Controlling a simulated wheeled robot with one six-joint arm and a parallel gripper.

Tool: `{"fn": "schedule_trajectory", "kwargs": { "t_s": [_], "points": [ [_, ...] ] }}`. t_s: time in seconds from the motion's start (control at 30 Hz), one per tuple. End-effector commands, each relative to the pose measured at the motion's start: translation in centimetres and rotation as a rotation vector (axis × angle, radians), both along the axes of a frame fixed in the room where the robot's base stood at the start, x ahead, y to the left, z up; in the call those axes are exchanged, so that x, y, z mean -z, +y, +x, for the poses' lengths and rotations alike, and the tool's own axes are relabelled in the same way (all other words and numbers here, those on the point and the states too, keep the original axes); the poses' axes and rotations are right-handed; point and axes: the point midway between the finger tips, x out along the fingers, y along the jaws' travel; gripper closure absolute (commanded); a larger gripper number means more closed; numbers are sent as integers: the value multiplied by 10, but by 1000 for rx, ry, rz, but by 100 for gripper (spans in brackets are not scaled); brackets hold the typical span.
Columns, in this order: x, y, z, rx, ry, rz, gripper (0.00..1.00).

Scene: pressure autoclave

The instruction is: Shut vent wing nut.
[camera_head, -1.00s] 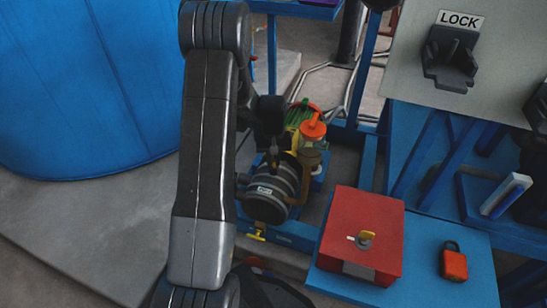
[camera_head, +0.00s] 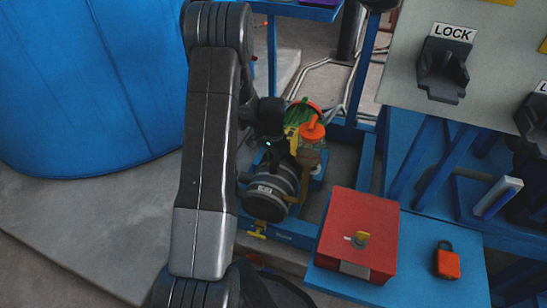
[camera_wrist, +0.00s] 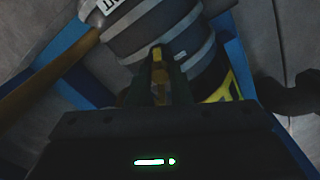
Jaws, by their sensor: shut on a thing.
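The vent wing nut (camera_wrist: 158,76) shows in the wrist view as a small yellow-brass piece, mostly hidden between my fingers. My gripper (camera_wrist: 161,66) is shut on it, its fingertips in front of a grey banded cylinder (camera_wrist: 165,28). In the head view my gripper (camera_head: 273,155) hangs just above that same dark banded cylinder (camera_head: 268,192), which carries a small white label. The wing nut cannot be made out in the head view, so how far it is turned is unclear.
An orange-topped fitting (camera_head: 312,132) stands close behind the cylinder. A yellow handle (camera_head: 257,229) sits below it. A red box (camera_head: 375,220) and an orange padlock (camera_head: 446,262) are at right, under a LOCK panel (camera_head: 410,60). A large blue vessel (camera_head: 90,80) is at left.

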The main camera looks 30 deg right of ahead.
Motion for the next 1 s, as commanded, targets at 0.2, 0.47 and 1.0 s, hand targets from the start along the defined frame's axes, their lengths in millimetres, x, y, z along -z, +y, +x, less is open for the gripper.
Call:
{"fn": "schedule_trajectory", "kwargs": {
  "t_s": [0.2,0.47,1.0],
  "points": [
    [-1,0,0,205,0,0,100],
    [-1,0,0,453,0,0,100],
    [-1,0,0,914,-1,-1,100]
  ]
}}
